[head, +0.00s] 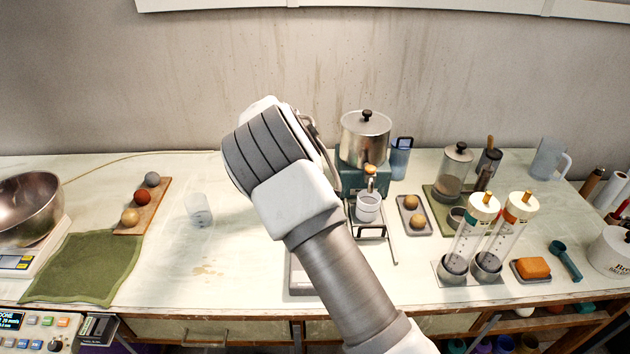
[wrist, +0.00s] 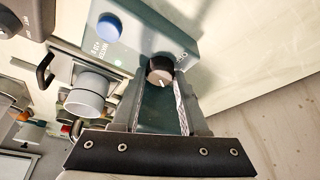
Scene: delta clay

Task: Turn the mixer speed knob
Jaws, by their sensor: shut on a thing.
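The mixer is a teal housing, seen in the wrist view (wrist: 195,30), with a round dark knob (wrist: 160,70) that has a pale top and a white pointer line. A blue button (wrist: 109,27) is on the same face. My gripper (wrist: 161,86) is at the knob, with one finger on each side, shut on it. In the head view the mixer's teal base (head: 349,181) carries a lidded metal pot (head: 364,138). There my arm hides the knob and the gripper's fingers.
A white cup (head: 367,207) stands under the spout, close to my gripper in the wrist view (wrist: 88,94). A tray with two balls (head: 426,228) lies to the right. A clear beaker (head: 198,210) stands left of my arm on mostly free tabletop.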

